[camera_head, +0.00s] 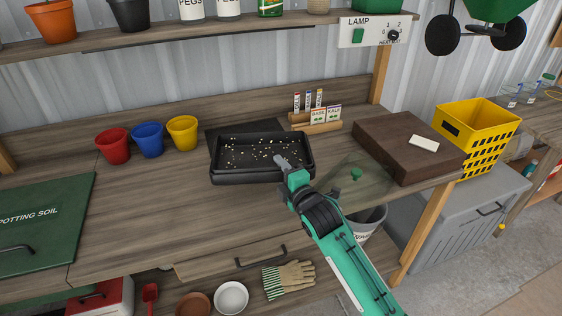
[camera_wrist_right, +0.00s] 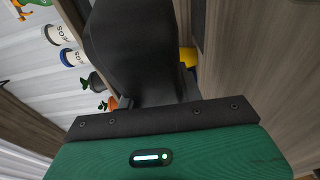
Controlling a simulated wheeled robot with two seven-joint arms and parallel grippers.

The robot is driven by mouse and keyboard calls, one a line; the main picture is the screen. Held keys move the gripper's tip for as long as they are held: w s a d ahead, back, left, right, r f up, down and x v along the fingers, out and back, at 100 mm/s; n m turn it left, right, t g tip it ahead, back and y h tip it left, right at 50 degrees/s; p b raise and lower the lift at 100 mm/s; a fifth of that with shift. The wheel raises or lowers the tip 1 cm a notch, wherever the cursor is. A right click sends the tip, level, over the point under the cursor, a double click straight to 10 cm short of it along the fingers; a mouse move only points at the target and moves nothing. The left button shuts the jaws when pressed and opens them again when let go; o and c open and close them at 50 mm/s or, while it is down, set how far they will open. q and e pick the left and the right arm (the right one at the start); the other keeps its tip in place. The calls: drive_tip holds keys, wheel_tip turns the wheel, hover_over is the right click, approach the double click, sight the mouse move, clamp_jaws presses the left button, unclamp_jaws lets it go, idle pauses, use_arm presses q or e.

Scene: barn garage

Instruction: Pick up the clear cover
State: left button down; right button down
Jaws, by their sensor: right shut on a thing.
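The clear cover (camera_head: 375,185), a see-through lid with a green knob (camera_head: 356,174), shows right of the black tray (camera_head: 245,174), at the bench's front edge. My right gripper (camera_head: 281,161) reaches over the tray's front right part, left of the knob. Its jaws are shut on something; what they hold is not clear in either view. The tray holds dark soil with pale specks. In the wrist view, a large dark shape (camera_wrist_right: 140,50) fills the middle and hides the jaws' contact. My left gripper is not in view.
A brown block (camera_head: 400,145) with a pale card lies behind the cover, and a yellow crate (camera_head: 480,150) stands further right. Seed packets (camera_head: 326,115) stand behind. Red, blue and yellow pots (camera_head: 148,140) stand left.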

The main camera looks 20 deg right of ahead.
drive_tip(key=shift+f, duration=1.1)
drive_tip(key=shift+f, duration=0.1)
drive_tip(key=shift+f, duration=0.1)
drive_tip(key=shift+f, duration=0.45)
drive_tip(key=c, duration=1.2)
unclamp_jaws()
drive_tip(key=shift+f, duration=0.2)
drive_tip(key=shift+c, duration=0.2)
drive_tip(key=o, duration=0.3)
drive_tip(key=shift+r, duration=0.1)
